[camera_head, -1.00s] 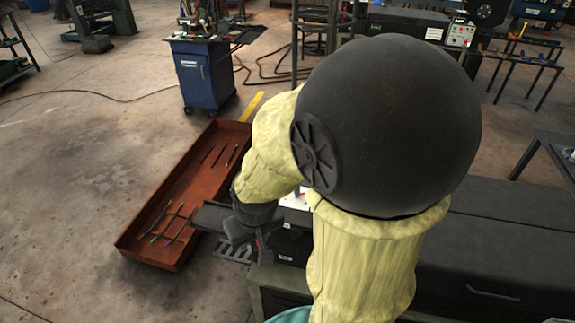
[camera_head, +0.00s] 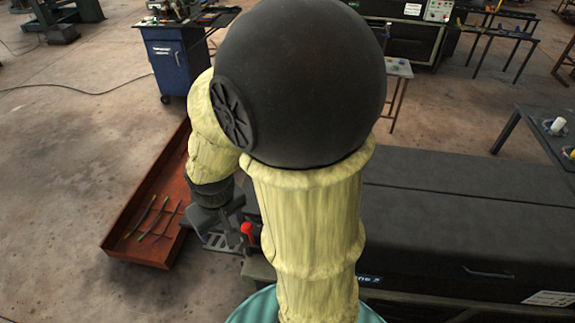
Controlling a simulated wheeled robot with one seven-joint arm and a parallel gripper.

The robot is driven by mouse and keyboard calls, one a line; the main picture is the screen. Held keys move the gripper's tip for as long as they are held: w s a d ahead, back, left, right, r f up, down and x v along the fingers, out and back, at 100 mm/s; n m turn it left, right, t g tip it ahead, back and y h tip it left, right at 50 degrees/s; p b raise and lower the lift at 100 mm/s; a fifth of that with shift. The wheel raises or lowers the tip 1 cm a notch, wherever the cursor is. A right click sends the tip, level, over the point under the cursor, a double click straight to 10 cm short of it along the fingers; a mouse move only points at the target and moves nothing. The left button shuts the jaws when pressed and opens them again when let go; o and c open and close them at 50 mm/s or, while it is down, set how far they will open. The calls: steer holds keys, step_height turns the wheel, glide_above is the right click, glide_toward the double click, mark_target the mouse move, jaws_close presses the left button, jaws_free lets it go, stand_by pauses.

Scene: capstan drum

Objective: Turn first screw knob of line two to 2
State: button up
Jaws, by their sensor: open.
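My arm, in yellow covers with a large black ball joint, fills the middle of the head view. My gripper (camera_head: 212,222) is small and dark at the lower left, pointing down beside the machine's left end. It is open, and I see nothing held in it. A red-knobbed lever (camera_head: 247,229) stands just right of it; I cannot tell whether they touch. The long black machine (camera_head: 455,215) runs to the right behind my arm. No row of screw knobs can be made out; my arm hides part of the machine's left end.
A rust-red tray (camera_head: 140,250) with several thin rods lies on the floor at left. A blue cabinet (camera_head: 172,65) stands behind it. A dark table (camera_head: 540,140) is at the right.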

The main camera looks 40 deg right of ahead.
steer(key=w+d+f+n+g+h+p, duration=0.2)
steer(key=w+d+n+g+h, duration=0.3)
steer(key=w+n+h, duration=0.1)
steer(key=w+d+f+n+g+h+p, duration=0.2)
steer(key=w+d+n+g+h, duration=0.3)
steer(key=w+h, duration=0.4)
steer(key=shift+f+n+h+p, duration=0.35)
steer(key=shift+n+h+p, duration=0.05)
steer(key=shift+n+p, duration=0.2)
steer(key=shift+d, duration=0.1)
steer(key=p+x, duration=0.3)
steer(key=x, duration=0.5)
steer(key=p+x, duration=0.4)
steer(key=x, duration=0.4)
steer(key=shift+s+d+r, duration=0.25)
steer(key=shift+s, duration=0.05)
steer(key=shift+s+d+f, duration=0.1)
steer(key=shift+d, duration=0.1)
